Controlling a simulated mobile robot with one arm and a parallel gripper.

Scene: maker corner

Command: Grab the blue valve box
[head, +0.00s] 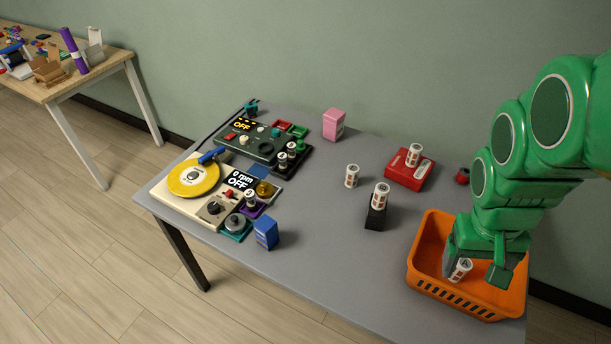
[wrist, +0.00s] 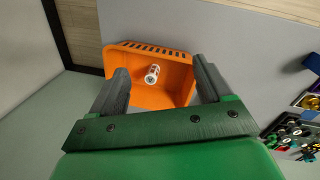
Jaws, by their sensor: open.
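A small blue box (head: 266,233) stands upright near the front edge of the grey table (head: 316,262), just right of the turntable device; I take it to be the blue valve box. My gripper (head: 480,272) is far to its right, over the orange basket (head: 416,268). In the wrist view my gripper's (wrist: 160,88) two grey fingers are spread apart with nothing between them that they touch. A white labelled cylinder (head: 460,270) lies in the orange basket below; it also shows in the wrist view (wrist: 152,74). The blue box is not clearly visible in the wrist view.
A turntable device with a yellow disc (head: 194,177) and a dark control panel (head: 262,146) stand left. A pink box (head: 333,124), a red box (head: 408,171), a white cylinder (head: 352,175) and a black stand (head: 376,217) holding another occupy the middle and back. Front-middle table is clear.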

